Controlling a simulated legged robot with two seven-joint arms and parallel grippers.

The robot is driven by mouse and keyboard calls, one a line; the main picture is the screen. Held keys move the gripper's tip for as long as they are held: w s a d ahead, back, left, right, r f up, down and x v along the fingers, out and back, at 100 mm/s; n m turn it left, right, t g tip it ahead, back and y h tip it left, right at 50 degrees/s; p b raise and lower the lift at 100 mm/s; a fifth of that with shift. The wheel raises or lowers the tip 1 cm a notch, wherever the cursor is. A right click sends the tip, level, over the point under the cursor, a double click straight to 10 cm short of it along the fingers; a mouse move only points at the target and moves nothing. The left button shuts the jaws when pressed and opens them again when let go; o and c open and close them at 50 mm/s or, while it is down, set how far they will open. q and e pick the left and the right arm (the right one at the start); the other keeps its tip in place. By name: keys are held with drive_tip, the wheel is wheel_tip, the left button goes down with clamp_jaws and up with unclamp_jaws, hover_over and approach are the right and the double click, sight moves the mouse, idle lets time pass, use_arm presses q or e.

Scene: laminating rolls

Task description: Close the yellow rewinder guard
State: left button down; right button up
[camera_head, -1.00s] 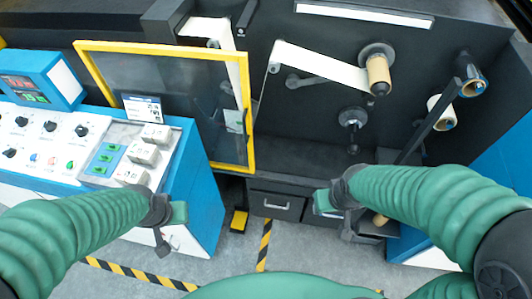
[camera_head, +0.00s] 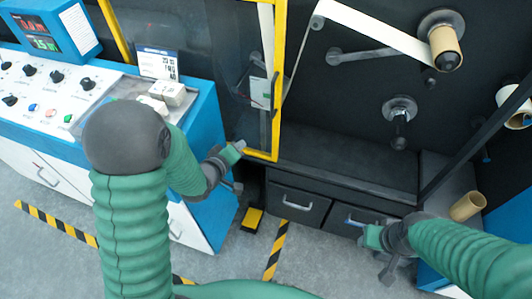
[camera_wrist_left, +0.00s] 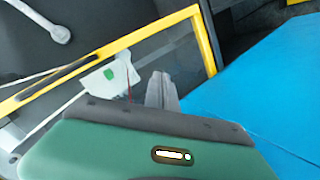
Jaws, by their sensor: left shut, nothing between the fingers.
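The yellow-framed rewinder guard (camera_head: 279,80) has a clear panel and stands at the upper left of the head view, its right edge beside the exposed roll area. Its yellow frame also crosses the left wrist view (camera_wrist_left: 120,47). My left gripper (camera_head: 239,147) is shut and empty, close to the guard's lower right corner; contact cannot be told. Its fingers (camera_wrist_left: 162,90) appear in front of the clear panel in the wrist view. A dark handle (camera_wrist_left: 62,79) lies along the frame there. My right gripper (camera_head: 370,237) is low, in front of the drawers; its jaw opening is unclear.
The blue and white control console (camera_head: 205,125) stands left, close to my left gripper. A cardboard-cored roll (camera_head: 446,48) with white web is at upper right. Black drawers (camera_head: 297,203) are below. A loose cardboard core (camera_head: 467,206) is at right.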

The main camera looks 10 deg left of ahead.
sight(269, 134)
use_arm(q)
wheel_tip(269, 134, down, 9)
drive_tip(key=w+d+n+t+h+b, duration=0.2)
drive_tip(key=n+t+h+b, duration=0.15)
drive_tip(key=b, duration=0.45)
drive_tip(key=shift+n+t+h, duration=0.25)
drive_tip(key=shift+n+t, duration=0.3)
drive_tip(key=shift+n, duration=0.3)
drive_tip(key=x, duration=0.3)
drive_tip(key=b+x, duration=0.1)
drive_tip(key=x, duration=0.2)
drive_tip(key=r+x, duration=0.1)
drive_tip(key=x, duration=0.2)
drive_tip(key=shift+d+r+b, duration=0.1)
drive_tip(key=shift+d+b, duration=0.1)
drive_tip(key=shift+b, duration=0.15)
use_arm(e)
drive_tip(key=s+x, duration=0.3)
drive_tip(key=x, duration=1)
drive_tip(key=shift+f, duration=0.25)
